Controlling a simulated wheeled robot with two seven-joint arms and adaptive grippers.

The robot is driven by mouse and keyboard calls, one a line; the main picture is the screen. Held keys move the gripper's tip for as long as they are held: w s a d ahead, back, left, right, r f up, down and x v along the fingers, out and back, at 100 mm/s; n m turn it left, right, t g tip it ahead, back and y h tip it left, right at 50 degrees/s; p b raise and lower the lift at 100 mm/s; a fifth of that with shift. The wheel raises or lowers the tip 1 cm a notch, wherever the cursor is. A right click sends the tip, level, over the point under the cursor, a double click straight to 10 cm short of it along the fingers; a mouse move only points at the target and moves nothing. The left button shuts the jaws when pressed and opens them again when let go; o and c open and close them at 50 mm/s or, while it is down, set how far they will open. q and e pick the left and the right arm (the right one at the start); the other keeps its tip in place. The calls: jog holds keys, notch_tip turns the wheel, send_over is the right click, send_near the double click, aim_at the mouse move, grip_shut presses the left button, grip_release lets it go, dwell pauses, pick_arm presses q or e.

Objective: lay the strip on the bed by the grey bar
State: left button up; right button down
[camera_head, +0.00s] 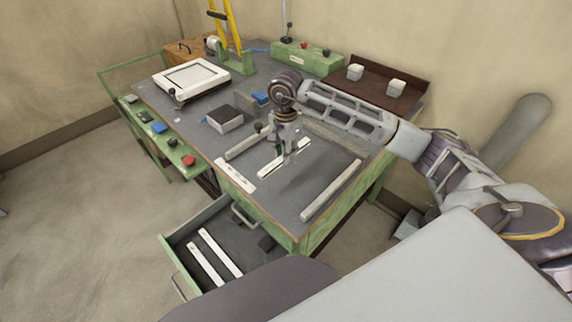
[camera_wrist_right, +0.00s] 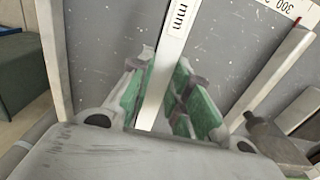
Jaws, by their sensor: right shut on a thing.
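My right gripper (camera_head: 287,153) is shut on a white strip (camera_head: 272,168) over the middle of the grey bed (camera_head: 290,195). In the right wrist view the strip (camera_wrist_right: 164,72) runs lengthwise between the green-padded fingers (camera_wrist_right: 166,88), with a "mm" label near its far end. I cannot tell if it touches the bed. A long pale grey bar (camera_head: 332,190) lies to the right of the strip, a shorter one (camera_head: 247,141) to its left. Both also flank it in the wrist view, left bar (camera_wrist_right: 55,60) and right bar (camera_wrist_right: 272,68). My left gripper is not in view.
A white scale plate (camera_head: 235,175) lies at the front edge. Below, an open drawer (camera_head: 183,240) holds two white strips (camera_head: 207,257). A dark-topped block (camera_head: 225,119), a white framed panel (camera_head: 191,80) and a brown tray (camera_head: 376,84) with two pale cups stand farther back.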

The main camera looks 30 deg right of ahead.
aim_at(286, 172)
notch_tip(286, 172, down, 2)
jog(key=shift+f, duration=0.15)
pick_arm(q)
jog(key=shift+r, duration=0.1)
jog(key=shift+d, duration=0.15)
pick_arm(e)
jog(key=shift+f, duration=1.9)
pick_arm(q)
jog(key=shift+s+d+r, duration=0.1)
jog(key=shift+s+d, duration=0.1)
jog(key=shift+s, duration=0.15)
pick_arm(e)
jog(key=shift+f, duration=0.15)
